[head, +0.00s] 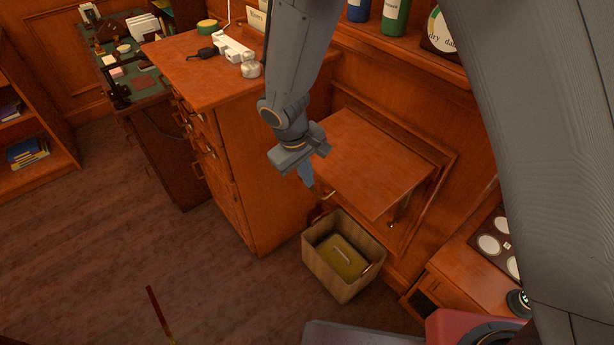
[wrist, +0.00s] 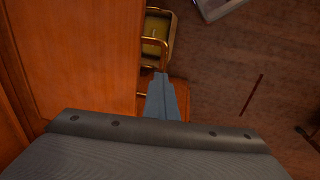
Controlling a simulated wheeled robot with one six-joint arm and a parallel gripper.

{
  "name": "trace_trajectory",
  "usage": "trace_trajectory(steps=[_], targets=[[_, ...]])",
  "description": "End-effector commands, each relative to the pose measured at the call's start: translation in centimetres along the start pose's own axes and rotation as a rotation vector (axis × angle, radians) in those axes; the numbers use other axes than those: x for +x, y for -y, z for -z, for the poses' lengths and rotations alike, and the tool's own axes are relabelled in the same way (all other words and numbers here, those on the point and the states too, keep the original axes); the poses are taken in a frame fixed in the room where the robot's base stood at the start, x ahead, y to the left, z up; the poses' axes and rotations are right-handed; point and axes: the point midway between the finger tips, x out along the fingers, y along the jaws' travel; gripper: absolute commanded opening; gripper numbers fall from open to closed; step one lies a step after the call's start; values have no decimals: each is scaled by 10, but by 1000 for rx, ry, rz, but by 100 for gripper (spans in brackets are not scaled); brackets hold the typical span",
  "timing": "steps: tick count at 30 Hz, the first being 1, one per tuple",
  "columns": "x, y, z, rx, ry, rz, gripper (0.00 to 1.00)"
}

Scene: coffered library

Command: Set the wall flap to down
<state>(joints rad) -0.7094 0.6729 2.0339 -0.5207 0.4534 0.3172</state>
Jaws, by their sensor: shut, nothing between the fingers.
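The wall flap (head: 372,165) is a wooden panel standing out from its frame on the wall, raised to roughly level. A brass support (head: 400,210) shows under its right side. A brass handle (head: 323,193) is on its front edge. In the wrist view the flap (wrist: 85,50) fills the left, with the handle (wrist: 164,52) beside its edge. My gripper (head: 308,182) is shut and empty, pointing down at the flap's front left edge, close to the handle. In the wrist view its fingertips (wrist: 160,76) lie just by the handle; I cannot tell whether they touch.
A bin (head: 322,272) with a yellow-green item inside stands on the floor below the flap. A wooden cabinet (head: 240,150) is to the left. A shelf with bottles (head: 396,15) is above. The floor (head: 130,235) at the front left is largely free.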

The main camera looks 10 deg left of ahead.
Motion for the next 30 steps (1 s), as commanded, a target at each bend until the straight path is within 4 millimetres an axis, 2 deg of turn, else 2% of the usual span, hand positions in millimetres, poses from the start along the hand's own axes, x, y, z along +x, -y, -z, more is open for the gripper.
trace_trajectory(steps=[23, 28, 30], targets=[[0, 0, 0, 0, 0, 0, 0], [0, 0, 0, 0, 0, 0, 25], [0, 0, 0, 0, 0, 0, 29]])
